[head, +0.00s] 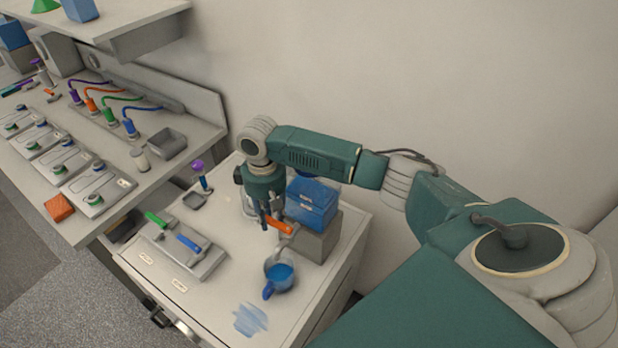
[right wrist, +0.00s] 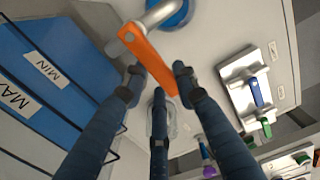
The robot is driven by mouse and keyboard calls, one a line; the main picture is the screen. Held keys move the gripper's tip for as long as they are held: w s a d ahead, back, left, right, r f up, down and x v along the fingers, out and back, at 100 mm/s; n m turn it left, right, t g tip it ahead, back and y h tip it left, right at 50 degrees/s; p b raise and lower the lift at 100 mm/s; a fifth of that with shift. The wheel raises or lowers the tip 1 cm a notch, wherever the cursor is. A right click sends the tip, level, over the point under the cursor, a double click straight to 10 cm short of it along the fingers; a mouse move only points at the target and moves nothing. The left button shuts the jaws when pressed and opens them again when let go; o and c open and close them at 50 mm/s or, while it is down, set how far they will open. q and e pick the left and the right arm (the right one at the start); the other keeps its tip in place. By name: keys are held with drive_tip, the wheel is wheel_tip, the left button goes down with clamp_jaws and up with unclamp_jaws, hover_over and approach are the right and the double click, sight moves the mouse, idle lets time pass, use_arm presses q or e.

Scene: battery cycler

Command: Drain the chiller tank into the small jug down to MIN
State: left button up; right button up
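The chiller tank (head: 313,203) is a blue box on a grey block; its MIN and MAX labels show close up in the right wrist view (right wrist: 45,75). I cannot tell its liquid level. An orange valve lever (head: 279,225) sticks out from its front above a grey spout; the lever also shows in the right wrist view (right wrist: 146,55). The small jug (head: 279,273) stands below the spout with blue liquid inside. My right gripper (head: 267,222) is open at the lever, its fingers (right wrist: 158,85) spread around the lever's end. Contact is unclear. My left gripper is out of view.
A blue wet patch (head: 250,319) lies on the white cabinet top in front of the jug. A bench with cyclers fills the far left.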

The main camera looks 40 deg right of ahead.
wheel_tip(320, 180, up, 7)
drive_tip(key=shift+w+d+r, duration=0.2)
drive_tip(key=shift+w+d, duration=0.05)
drive_tip(key=shift+d, duration=0.15)
drive_tip(key=shift+s+f, duration=0.1)
idle(0.4)
